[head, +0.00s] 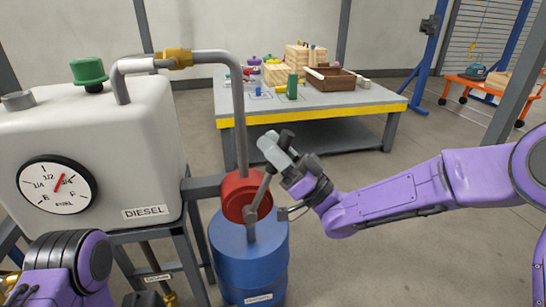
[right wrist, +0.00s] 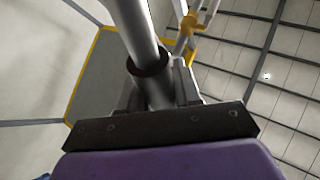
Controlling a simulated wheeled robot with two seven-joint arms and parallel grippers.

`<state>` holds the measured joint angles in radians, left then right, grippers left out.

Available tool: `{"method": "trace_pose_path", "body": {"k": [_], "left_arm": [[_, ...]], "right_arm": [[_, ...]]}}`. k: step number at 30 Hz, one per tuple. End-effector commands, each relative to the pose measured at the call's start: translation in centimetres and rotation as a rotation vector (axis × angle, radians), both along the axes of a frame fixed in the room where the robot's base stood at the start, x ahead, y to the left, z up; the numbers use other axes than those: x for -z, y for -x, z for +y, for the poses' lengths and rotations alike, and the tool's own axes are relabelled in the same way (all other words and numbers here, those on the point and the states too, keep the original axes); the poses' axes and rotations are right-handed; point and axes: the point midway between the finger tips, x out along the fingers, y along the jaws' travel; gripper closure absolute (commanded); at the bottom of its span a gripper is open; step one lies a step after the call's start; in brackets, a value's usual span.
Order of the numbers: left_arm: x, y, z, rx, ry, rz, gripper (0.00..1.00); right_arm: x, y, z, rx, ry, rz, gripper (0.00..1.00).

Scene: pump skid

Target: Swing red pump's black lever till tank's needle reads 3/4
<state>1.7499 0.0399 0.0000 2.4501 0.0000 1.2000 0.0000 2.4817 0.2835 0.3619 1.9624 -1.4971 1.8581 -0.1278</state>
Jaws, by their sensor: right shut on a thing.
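The red pump (head: 238,196) sits on top of a blue drum (head: 240,262). Its lever (head: 261,190) rises from the pump, leaning up to the right, with a black grip (head: 286,139) at its top. My right gripper (head: 281,158) is shut on the lever near that grip, partly hiding it. In the right wrist view the lever's grey rod (right wrist: 140,35) with a dark collar runs between the jaws. The white tank (head: 120,130) has a round gauge (head: 57,188); its red needle points up and right, between 1/2 and 3/4, close to the 3/4 mark. My left gripper is out of view.
A grey pipe (head: 239,110) runs from the tank top down to the pump. The tank has a green cap (head: 88,72) and a DIESEL label (head: 145,211). A workbench (head: 340,108) with boxes stands behind. An orange cart (head: 480,92) is far right. Floor is clear right of the drum.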

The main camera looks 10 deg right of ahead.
Motion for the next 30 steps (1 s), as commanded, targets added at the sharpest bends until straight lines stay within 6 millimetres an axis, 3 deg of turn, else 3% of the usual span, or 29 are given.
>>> {"method": "trace_pose_path", "body": {"k": [15,16,17,26,30], "left_arm": [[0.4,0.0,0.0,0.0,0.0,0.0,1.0],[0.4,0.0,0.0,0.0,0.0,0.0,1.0],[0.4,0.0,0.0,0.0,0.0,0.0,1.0],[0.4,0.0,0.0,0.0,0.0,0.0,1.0],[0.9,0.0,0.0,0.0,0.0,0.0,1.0]], "right_arm": [[0.0,0.0,-0.3,-0.001,-0.019,0.002,1.0],[0.0,0.0,-0.3,-0.001,-0.019,0.002,0.57],[0.0,0.0,-0.3,-0.001,-0.019,0.002,0.47],[0.2,0.0,-0.4,0.0,-0.017,0.003,0.46],[1.6,0.8,-1.6,0.001,-0.018,0.006,0.46]]}}
